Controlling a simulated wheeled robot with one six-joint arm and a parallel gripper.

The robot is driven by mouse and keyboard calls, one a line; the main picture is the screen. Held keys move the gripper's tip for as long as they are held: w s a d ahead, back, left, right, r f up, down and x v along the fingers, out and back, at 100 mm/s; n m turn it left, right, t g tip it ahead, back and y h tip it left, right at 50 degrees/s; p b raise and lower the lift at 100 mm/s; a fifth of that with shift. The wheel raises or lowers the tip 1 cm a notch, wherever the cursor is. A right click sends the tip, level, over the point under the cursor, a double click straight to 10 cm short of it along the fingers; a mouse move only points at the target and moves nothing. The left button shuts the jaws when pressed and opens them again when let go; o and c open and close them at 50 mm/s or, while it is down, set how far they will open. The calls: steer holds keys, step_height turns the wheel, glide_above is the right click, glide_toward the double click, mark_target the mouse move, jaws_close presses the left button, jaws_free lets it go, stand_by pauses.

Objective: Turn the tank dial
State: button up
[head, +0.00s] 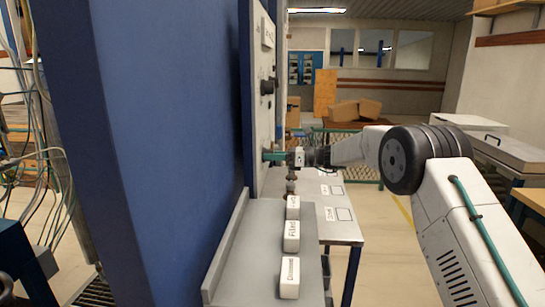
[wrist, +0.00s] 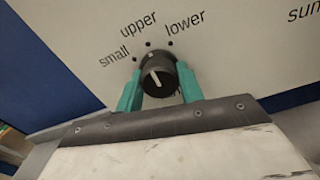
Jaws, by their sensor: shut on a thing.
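The dial (wrist: 157,76) is a round black knob with a white pointer line on a pale panel (wrist: 85,40). In the wrist view, dots and the words "small", "upper" and "lower" are around its top. Its pointer line leans up and slightly left, roughly toward the "upper" dot. My gripper (wrist: 160,88) has its green fingers shut on the dial, one on each side. In the head view, my gripper (head: 274,156) reaches the panel (head: 263,120) from the right, and the fingers hide the dial.
Another black knob (head: 267,87) sticks out higher on the panel. Several white labelled blocks, such as the nearest one (head: 290,278), stand on a grey ledge (head: 232,262) below. A table (head: 346,230) with marked squares is beside it. A blue cabinet side (head: 165,130) blocks the left.

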steer(key=shift+n, duration=0.4)
steer(key=n, duration=0.3)
steer(key=shift+n, duration=2.5)
steer(key=o, duration=1)
steer(key=shift+d, duration=0.1)
steer(key=d, duration=0.7)
steer(key=shift+s+d, duration=0.1)
steer(key=shift+d, duration=0.25)
